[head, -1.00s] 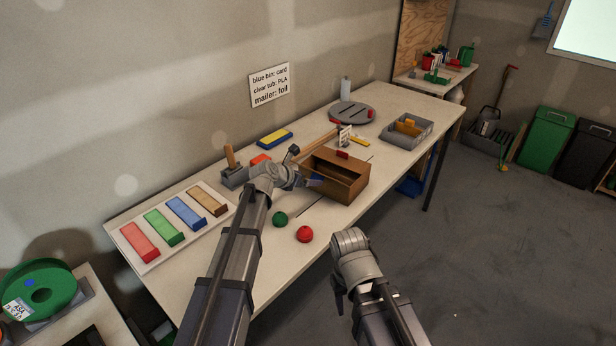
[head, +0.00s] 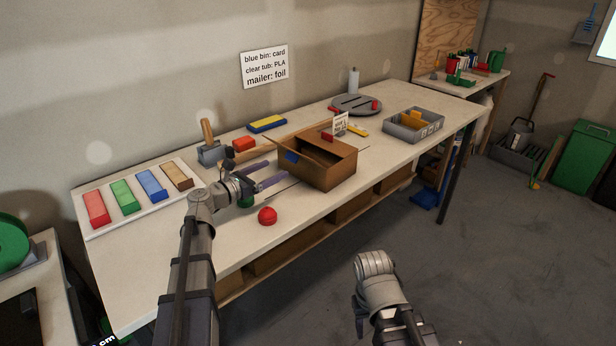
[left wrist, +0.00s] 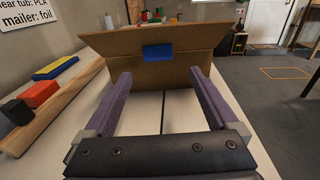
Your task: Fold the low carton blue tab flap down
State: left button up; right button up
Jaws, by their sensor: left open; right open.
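The brown low carton (head: 330,172) stands on the long workbench, with a red tab (head: 327,137) on top. Its flap with the blue tab (head: 292,156) is on the left side, raised and leaning outward. In the left wrist view the blue tab (left wrist: 158,53) sits on the brown flap (left wrist: 115,45), ahead of and between the fingers. My left gripper (head: 268,175) is open and empty, its purple fingers pointing at the carton's flap side. It also shows in the left wrist view (left wrist: 160,85). My right gripper (head: 359,312) is open, away from the bench; its fingers are mostly hidden.
A red ball (head: 267,216) and a green ball (head: 246,202) lie near my left gripper. A grey tray (head: 400,131) stands right of the carton.

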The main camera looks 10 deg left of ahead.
aim_at(290, 160)
pick_arm(q)
jog(key=shift+s+a+r+t, duration=0.1)
jog(key=shift+s+a+t, duration=0.1)
jog(key=shift+a+t, duration=0.1)
jog(key=shift+x, duration=3.95)
grip_shut()
